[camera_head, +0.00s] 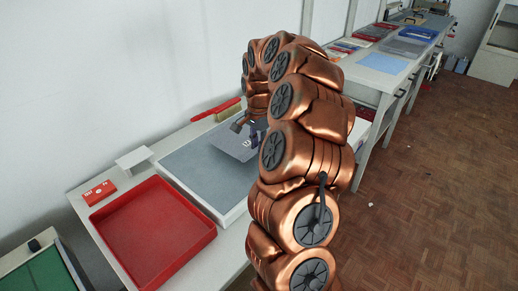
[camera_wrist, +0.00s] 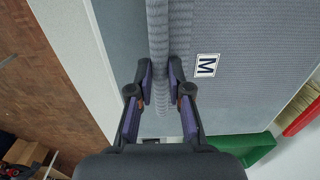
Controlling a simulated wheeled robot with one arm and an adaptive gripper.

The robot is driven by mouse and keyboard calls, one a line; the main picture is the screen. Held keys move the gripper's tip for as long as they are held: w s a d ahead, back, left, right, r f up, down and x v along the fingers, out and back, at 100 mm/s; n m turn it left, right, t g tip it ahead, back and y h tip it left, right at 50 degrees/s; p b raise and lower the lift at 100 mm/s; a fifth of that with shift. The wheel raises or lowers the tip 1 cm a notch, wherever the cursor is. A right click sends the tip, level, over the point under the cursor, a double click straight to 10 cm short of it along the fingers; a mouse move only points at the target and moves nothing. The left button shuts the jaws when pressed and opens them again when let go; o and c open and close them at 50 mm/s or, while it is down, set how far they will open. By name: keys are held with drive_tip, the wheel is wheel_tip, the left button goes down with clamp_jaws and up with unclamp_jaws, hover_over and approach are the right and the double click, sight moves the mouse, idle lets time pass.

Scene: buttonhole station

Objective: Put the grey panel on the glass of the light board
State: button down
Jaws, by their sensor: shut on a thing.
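The grey panel (camera_wrist: 235,60) fills much of the wrist view, with a white label marked M. My gripper (camera_wrist: 161,78) is shut on a raised, ribbed fold of the panel. In the head view the panel (camera_head: 229,147) is over the back part of the light board's glass (camera_head: 195,160); whether it rests flat there or hangs just above, I cannot tell. My arm hides the panel's right side and most of my gripper (camera_head: 256,132) in the head view.
A red tray (camera_head: 152,235) lies in front of the light board. A small red box (camera_head: 99,192) and a white stand (camera_head: 133,158) are at its left. Red and tan pieces (camera_head: 215,109) lie behind, by the wall. A green object (camera_wrist: 245,148) shows in the wrist view.

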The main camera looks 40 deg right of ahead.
drive_tip(key=shift+w+d, duration=0.15)
drive_tip(key=shift+d, duration=0.1)
drive_tip(key=shift+f+p, duration=0.65)
drive_tip(key=shift+f, duration=1.15)
drive_tip(key=shift+f, duration=0.15)
drive_tip(key=c, duration=1.1)
unclamp_jaws()
wheel_tip(320, 180, up, 11)
drive_tip(key=b, duration=0.2)
drive_tip(key=shift+b, duration=0.35)
drive_tip(key=shift+r, duration=0.65)
drive_tip(key=shift+a, duration=0.15)
